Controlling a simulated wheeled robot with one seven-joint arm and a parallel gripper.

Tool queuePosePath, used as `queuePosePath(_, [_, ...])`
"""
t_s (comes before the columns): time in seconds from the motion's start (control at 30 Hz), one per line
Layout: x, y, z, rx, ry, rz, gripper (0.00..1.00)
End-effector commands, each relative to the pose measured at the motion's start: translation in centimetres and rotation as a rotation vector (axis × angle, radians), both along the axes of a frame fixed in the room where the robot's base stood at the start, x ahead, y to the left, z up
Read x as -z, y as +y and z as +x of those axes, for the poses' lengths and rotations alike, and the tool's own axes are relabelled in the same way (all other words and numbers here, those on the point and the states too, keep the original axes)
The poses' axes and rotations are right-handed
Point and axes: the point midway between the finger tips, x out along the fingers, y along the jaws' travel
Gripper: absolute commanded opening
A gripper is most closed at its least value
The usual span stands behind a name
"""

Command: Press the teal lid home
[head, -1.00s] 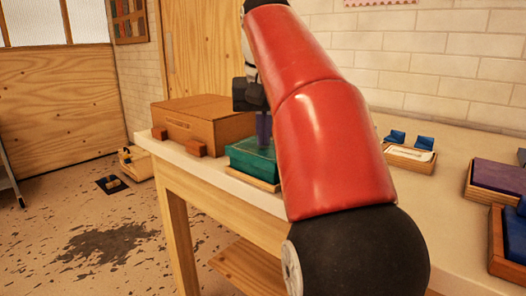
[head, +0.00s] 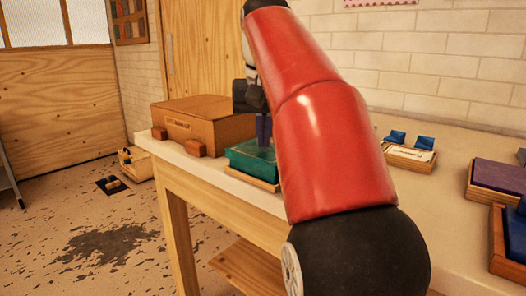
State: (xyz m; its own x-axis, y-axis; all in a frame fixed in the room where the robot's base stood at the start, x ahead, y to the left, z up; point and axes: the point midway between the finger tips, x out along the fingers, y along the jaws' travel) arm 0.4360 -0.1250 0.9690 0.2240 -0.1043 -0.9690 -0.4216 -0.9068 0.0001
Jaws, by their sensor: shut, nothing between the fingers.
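The teal lid (head: 250,158) sits on a light wooden base (head: 262,184) near the table's front edge, left of my red arm. My gripper (head: 263,140) points straight down over the lid with its fingers shut and empty. The fingertips are at or just above the lid's top; I cannot tell whether they touch. My arm hides the right part of the lid, so I cannot tell whether it is fully seated.
A brown cardboard box (head: 205,122) with small wooden blocks (head: 196,149) stands left of the lid. To the right are a wooden tray with a white card (head: 410,156), a purple-topped box (head: 498,178) and a blue item in a wooden tray (head: 508,250).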

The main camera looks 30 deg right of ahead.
Motion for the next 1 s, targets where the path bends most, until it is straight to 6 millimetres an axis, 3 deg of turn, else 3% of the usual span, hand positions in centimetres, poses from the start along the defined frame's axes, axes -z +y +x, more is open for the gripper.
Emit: queuePosePath(1.0, [0.84, 0.0, 0.01, 0.0, 0.007, 0.002, 0.0])
